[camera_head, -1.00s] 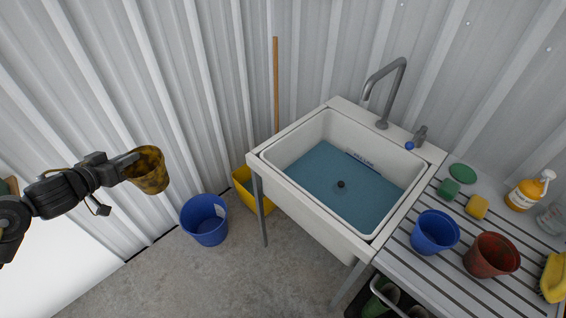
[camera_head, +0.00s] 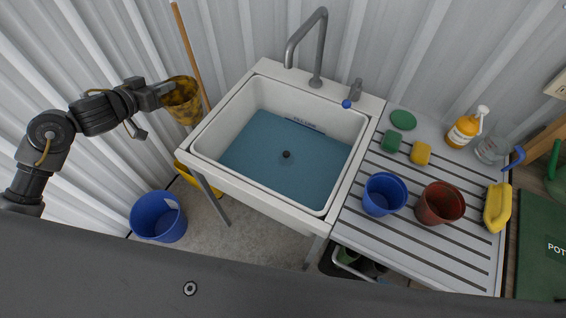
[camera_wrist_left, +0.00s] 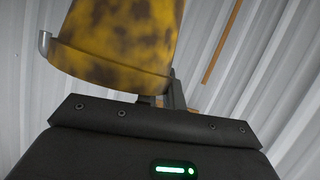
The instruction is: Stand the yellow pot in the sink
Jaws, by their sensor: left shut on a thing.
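My left gripper (camera_head: 166,89) is shut on the yellow pot (camera_head: 183,103), a dirty yellow pot with dark blotches. It holds the pot in the air to the left of the sink's left rim. The pot's yellow wall also fills the top of the left wrist view (camera_wrist_left: 115,40), with a finger at its edge. The white sink (camera_head: 205,168) holds blue-tinted water, with a dark drain in the middle of its floor. My right gripper does not show.
A grey curved tap (camera_head: 321,50) rises behind the sink. The draining board (camera_head: 350,222) on the right bears a blue pot (camera_head: 383,195), a red-brown pot (camera_head: 440,204), sponges and an orange bottle (camera_head: 463,131). A wooden handle (camera_head: 188,50) leans behind the yellow pot. A blue bucket (camera_head: 157,217) stands on the floor.

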